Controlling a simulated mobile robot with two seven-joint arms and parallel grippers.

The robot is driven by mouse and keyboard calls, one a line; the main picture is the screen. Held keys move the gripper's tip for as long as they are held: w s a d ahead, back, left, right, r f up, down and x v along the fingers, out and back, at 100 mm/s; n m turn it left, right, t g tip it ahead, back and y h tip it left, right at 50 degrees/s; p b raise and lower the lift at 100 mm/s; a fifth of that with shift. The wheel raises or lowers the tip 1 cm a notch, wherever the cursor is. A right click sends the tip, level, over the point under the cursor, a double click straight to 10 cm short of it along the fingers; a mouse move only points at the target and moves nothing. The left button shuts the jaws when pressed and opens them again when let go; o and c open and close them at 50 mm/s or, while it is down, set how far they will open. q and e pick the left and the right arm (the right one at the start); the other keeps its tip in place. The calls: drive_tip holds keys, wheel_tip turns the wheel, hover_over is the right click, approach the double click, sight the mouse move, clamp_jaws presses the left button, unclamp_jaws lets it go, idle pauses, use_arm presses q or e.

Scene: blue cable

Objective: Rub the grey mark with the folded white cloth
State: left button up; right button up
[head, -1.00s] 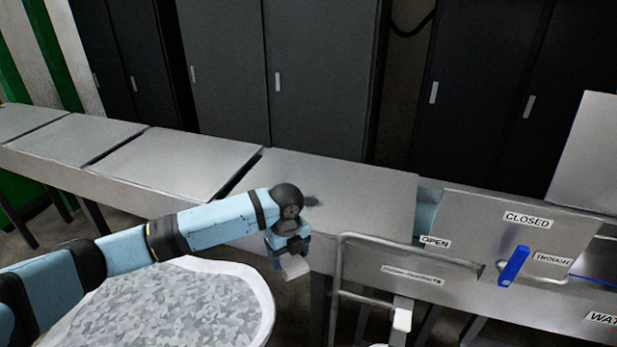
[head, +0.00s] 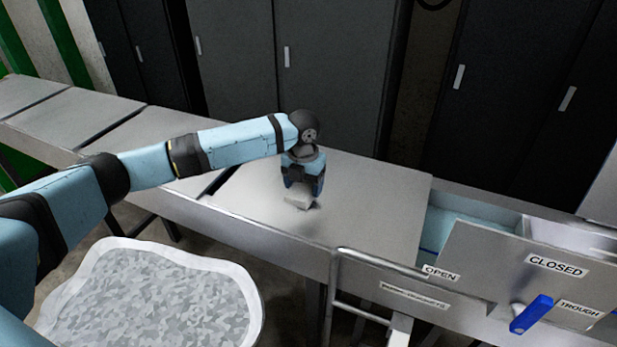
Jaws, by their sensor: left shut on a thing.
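My left gripper (head: 302,186) points down over the steel table top (head: 370,195). It is shut on the folded white cloth (head: 297,203), a small pale block below the fingers. The cloth is at or very close to the table surface; I cannot tell whether it presses on it. A dark patch just right of the cloth looks like the edge of the grey mark (head: 316,206), though shadow may be mixed in. The rest of the mark is hidden by the cloth and gripper. My right gripper is not in view.
A white-rimmed tub (head: 256,312) of grey flakes stands at lower left. A metal rail (head: 380,257) runs along the table's front right. A steel panel (head: 490,262) labelled CLOSED with a blue handle (head: 531,314) is at right. Dark cabinets (head: 340,70) stand behind.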

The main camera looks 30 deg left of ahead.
sight(304, 215)
use_arm(q)
drive_tip(key=shift+s+f, duration=0.25)
drive_tip(key=shift+f, duration=0.6)
wheel_tip(304, 215, down, 3)
drive_tip(key=b, duration=0.3)
drive_tip(key=shift+f, duration=0.1)
drive_tip(key=shift+w+f+b, duration=0.1)
drive_tip(key=shift+f+b, duration=0.4)
drive_tip(key=shift+b, duration=0.3)
drive_tip(key=shift+f, duration=0.2)
drive_tip(key=shift+f, duration=0.75)
